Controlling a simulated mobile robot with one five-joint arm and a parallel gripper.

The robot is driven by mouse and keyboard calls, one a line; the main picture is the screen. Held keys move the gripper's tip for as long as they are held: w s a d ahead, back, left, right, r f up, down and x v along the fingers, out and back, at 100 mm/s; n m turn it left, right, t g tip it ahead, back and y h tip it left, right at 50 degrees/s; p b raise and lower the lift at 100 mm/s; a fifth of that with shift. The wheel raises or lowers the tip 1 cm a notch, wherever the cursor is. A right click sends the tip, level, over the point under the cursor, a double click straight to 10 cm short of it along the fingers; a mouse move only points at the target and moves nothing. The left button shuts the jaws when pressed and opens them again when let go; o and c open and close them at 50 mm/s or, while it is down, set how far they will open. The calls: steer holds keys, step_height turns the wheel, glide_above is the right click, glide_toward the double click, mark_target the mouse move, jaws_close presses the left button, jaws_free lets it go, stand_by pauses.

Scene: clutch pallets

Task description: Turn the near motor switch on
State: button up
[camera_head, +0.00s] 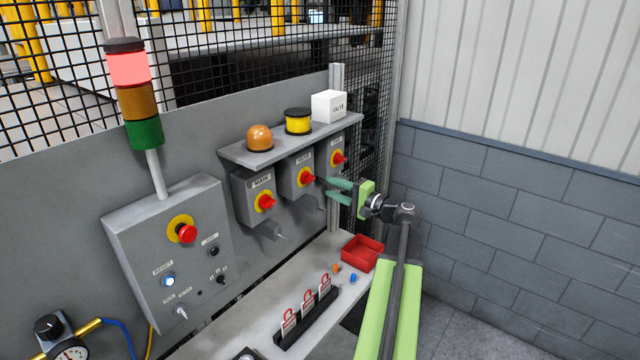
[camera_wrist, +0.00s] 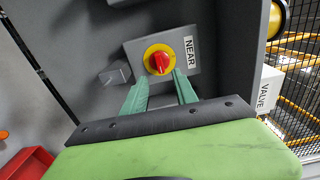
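The near motor switch is a red knob on a yellow disc on a grey box, labelled NEAR in the wrist view (camera_wrist: 159,62). In the head view it is the middle of three switch boxes (camera_head: 306,177). My gripper (camera_head: 326,188) is just right of it there, its teal fingers pointing at the box. In the wrist view my gripper (camera_wrist: 161,82) is open and empty, fingertips apart at the lower edge of the yellow disc. I cannot tell whether they touch it. The knob's set position is hard to read.
The MAIN switch (camera_head: 265,202) is to the left and another red-knob switch (camera_head: 338,158) to the right. A shelf above holds an orange dome (camera_head: 259,137), a yellow-black item (camera_head: 298,121) and a white VALVE box (camera_head: 328,106). A red tray (camera_head: 362,253) and padlocks (camera_head: 308,302) sit below.

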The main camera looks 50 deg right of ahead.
steer(key=s, duration=1)
steer(key=shift+d, duration=0.4)
steer(key=shift+s, duration=0.1)
